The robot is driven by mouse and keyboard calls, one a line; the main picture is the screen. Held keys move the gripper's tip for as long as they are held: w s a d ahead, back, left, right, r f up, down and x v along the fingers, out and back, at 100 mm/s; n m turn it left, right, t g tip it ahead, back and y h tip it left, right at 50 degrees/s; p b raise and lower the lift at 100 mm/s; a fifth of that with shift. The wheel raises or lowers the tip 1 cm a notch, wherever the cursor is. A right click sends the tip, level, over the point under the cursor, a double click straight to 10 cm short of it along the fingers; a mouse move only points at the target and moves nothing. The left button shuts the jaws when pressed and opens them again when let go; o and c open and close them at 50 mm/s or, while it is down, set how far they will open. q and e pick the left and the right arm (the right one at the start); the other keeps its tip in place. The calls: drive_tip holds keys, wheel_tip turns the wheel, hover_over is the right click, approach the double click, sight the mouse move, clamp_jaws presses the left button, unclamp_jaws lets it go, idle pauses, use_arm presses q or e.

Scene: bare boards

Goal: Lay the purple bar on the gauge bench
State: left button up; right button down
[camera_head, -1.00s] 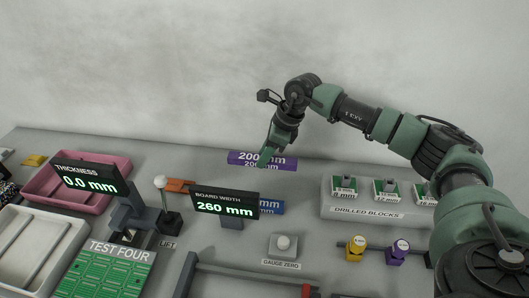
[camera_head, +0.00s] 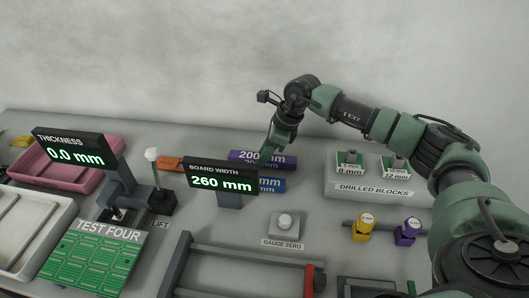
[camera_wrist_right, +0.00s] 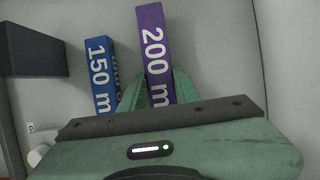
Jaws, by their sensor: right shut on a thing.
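The purple bar (camera_head: 246,155), marked 200 mm, is near the back of the grey bench, behind the board width display. My right gripper (camera_head: 268,154) is shut on it at its right part. In the right wrist view the purple bar (camera_wrist_right: 153,42) stands out from between the green fingers (camera_wrist_right: 150,92). Whether it touches the bench is hard to tell. A grey gauge frame (camera_head: 245,249) with a red end piece lies at the front of the bench. The board width display (camera_head: 221,179) reads 260 mm. My left gripper is not in view.
A blue bar (camera_head: 272,184) marked 150 mm lies beside the purple bar, partly behind the display; an orange piece (camera_head: 168,163) lies left. A gauge zero button (camera_head: 285,222), drilled blocks (camera_head: 378,190), a lift knob post (camera_head: 152,155) and green board (camera_head: 90,258) stand around.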

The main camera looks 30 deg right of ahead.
drive_tip(key=shift+f+b, duration=0.4)
drive_tip(key=shift+f, duration=0.1)
drive_tip(key=c, duration=0.9)
unclamp_jaws()
drive_tip(key=shift+c, duration=0.2)
drive_tip(key=b+v, duration=0.1)
drive_tip(key=v, duration=0.5)
drive_tip(key=shift+d+r, duration=0.15)
drive_tip(key=shift+r, duration=0.2)
drive_tip(key=shift+s+d+r, duration=0.15)
drive_tip(key=shift+s+r, duration=0.1)
drive_tip(key=shift+r, duration=0.3)
drive_tip(key=b+v, duration=0.1)
drive_tip(key=v, duration=0.6)
drive_tip(key=shift+d+r, duration=0.15)
drive_tip(key=shift+r, duration=0.2)
drive_tip(key=shift+s+f, duration=0.1)
